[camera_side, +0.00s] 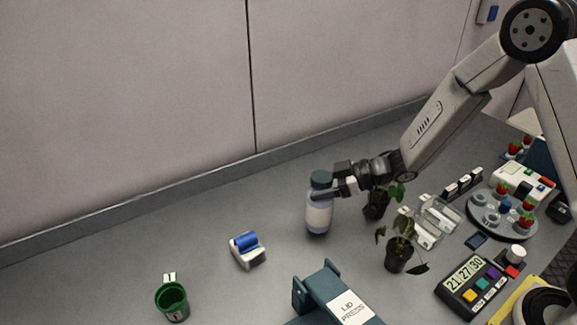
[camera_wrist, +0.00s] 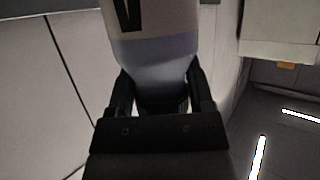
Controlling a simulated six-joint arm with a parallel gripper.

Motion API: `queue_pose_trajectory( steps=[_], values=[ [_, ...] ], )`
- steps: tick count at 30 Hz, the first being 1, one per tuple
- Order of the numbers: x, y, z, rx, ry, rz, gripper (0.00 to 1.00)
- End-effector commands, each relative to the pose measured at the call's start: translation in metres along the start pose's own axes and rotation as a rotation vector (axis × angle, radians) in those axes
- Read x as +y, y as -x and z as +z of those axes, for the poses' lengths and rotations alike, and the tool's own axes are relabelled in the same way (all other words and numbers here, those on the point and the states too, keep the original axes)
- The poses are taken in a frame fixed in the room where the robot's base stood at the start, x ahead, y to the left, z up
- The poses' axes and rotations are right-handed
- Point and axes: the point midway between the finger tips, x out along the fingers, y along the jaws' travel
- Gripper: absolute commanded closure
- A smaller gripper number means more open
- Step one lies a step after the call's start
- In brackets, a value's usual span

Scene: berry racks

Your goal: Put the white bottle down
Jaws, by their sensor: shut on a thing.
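The white bottle (camera_side: 318,216) has a dark green cap and a pale bluish-white body, and it is upright in the side view. My gripper (camera_side: 325,194) reaches it from the right and is shut around its upper body, just below the cap. In the wrist view the bottle (camera_wrist: 155,50) fills the top middle, with a dark mark on a pale band. My gripper's two dark fingers (camera_wrist: 160,98) press on either side of it. I cannot tell whether the bottle's base touches the grey bench.
A blue-and-white roller-like item (camera_side: 248,250) and a green cup (camera_side: 172,302) stand to the left. A lid press (camera_side: 345,305) is in front. Potted plants (camera_side: 398,255), clear trays (camera_side: 432,222), a timer (camera_side: 472,285) and a round berry rack (camera_side: 500,215) crowd the right.

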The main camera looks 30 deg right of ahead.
Motion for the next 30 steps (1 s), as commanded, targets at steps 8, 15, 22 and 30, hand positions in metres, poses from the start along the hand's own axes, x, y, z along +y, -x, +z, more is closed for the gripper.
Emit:
queue_pose_trajectory(
  steps=[8, 15, 22, 30],
  values=[
    [0.0, -0.007, 0.015, 0.003, 0.001, 0.001, 1.0],
    [0.0, -0.007, 0.015, 0.003, 0.001, 0.001, 1.0],
    [0.0, -0.008, 0.018, 0.001, 0.0, 0.0, 0.05],
    [0.0, -0.007, 0.018, 0.001, 0.0, 0.0, 0.0]
  ],
)
